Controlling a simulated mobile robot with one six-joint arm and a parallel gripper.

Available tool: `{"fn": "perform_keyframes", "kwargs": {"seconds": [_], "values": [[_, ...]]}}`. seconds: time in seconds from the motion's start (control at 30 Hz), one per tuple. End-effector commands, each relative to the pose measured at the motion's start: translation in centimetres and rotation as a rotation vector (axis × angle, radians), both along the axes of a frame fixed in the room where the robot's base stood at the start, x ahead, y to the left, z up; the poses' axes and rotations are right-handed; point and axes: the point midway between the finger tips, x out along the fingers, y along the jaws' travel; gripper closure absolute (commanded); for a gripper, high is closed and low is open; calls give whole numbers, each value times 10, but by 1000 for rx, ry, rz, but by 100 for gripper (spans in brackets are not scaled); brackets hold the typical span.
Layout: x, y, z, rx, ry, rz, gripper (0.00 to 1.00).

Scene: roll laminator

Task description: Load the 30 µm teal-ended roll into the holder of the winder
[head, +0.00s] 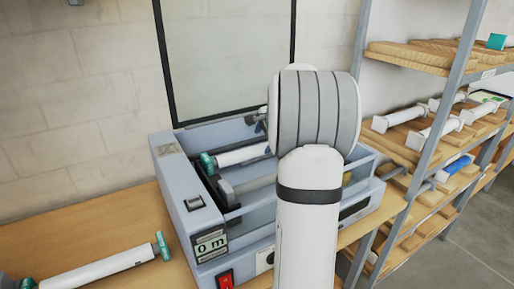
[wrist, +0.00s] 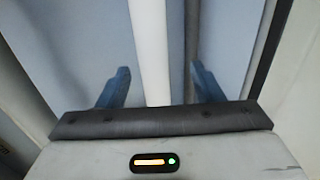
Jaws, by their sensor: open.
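The winder (head: 180,185) is a blue-grey machine on the wooden table. A white roll with a teal end (head: 240,155) lies across the inside of the winder, its teal end at the left side wall. Its right part is hidden behind my arm, and I cannot tell whether it is fully seated. In the wrist view my gripper (wrist: 160,70) is open, with a blue finger on each side of the white roll (wrist: 151,45). I cannot tell whether the fingers touch it. The head view hides my gripper behind my arm. No 30 µm label is readable.
Another white roll with teal ends (head: 100,270) lies on the table (head: 85,230) at the left. A grey bar (head: 248,184) runs across the winder in front of the loaded roll. A shelf rack (head: 440,75) with several rolls stands at the right. A dark-framed panel (head: 225,55) rises behind the winder.

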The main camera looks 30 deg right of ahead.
Motion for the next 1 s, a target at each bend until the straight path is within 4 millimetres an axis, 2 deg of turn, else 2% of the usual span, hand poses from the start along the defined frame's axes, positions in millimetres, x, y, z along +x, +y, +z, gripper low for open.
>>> {"fn": "perform_keyframes", "kwargs": {"seconds": [0.1,0.2,0.4,1.0], "values": [[-16,0,23,-3,-3,-1,40],[-26,1,38,-2,-2,-2,40],[-39,2,56,-1,0,-1,40],[-41,2,60,0,1,-1,40]]}}
